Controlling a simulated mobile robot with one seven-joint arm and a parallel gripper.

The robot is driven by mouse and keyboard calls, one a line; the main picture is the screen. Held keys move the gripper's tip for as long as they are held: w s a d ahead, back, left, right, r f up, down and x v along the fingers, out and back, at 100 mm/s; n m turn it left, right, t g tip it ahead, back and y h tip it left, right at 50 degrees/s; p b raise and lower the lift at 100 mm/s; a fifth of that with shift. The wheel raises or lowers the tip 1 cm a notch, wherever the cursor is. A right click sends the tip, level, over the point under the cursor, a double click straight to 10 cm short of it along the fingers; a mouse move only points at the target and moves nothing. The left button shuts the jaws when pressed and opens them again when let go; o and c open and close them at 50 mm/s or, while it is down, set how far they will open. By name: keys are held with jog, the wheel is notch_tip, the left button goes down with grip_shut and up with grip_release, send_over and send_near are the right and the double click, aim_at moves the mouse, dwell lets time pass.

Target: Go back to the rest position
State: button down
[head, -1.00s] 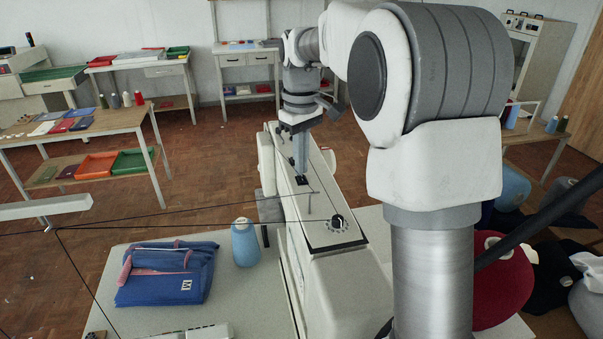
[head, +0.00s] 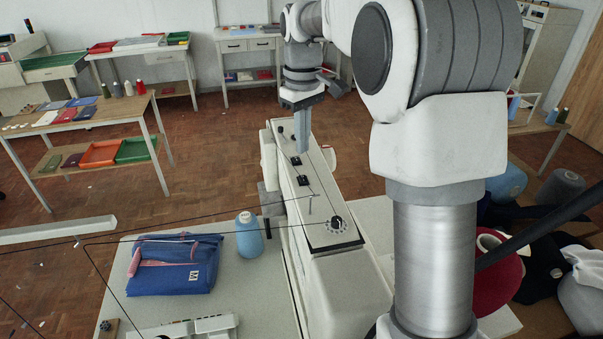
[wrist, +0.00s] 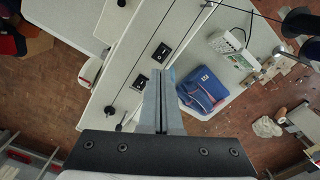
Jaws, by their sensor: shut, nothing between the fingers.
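My gripper (head: 303,145) is shut and empty, its grey fingers pointing down. In the head view it hangs above the far part of the white sewing machine (head: 325,275), apart from its top as far as I can tell. In the wrist view my gripper (wrist: 162,78) shows with its fingers together and nothing between them. The top of the machine (wrist: 130,62), with its black switches, lies below and beyond the fingers.
A folded blue garment (head: 177,264) and a blue thread cone (head: 249,236) sit on the table (head: 235,293) left of the machine. Dark thread lines cross above the table. A red cone (head: 497,280) and dark cloth lie at right. Wooden floor beyond is open.

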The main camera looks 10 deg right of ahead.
jog(key=s+r+m+t, duration=0.1)
jog(key=s+r, duration=0.1)
jog(key=s, duration=0.5)
jog(key=s+r+m+t, duration=0.2)
jog(key=s+r, duration=0.1)
jog(key=s, duration=0.4)
jog(key=s+f+m+t, duration=0.2)
jog(key=s+f, duration=0.3)
jog(key=s, duration=0.8)
jog(key=shift+m+t+b, duration=0.3)
jog(key=shift+m+b, duration=0.1)
jog(key=shift+m, duration=0.1)
jog(key=shift+w, duration=0.1)
jog(key=w+r+g+b, duration=0.1)
jog(key=w+r+b, duration=0.1)
jog(key=w, duration=0.9)
jog(key=w+r+g+b, duration=0.1)
jog(key=w+r, duration=0.4)
jog(key=w, duration=0.6)
jog(key=shift+b, duration=0.9)
jog(key=shift+s+r, duration=0.1)
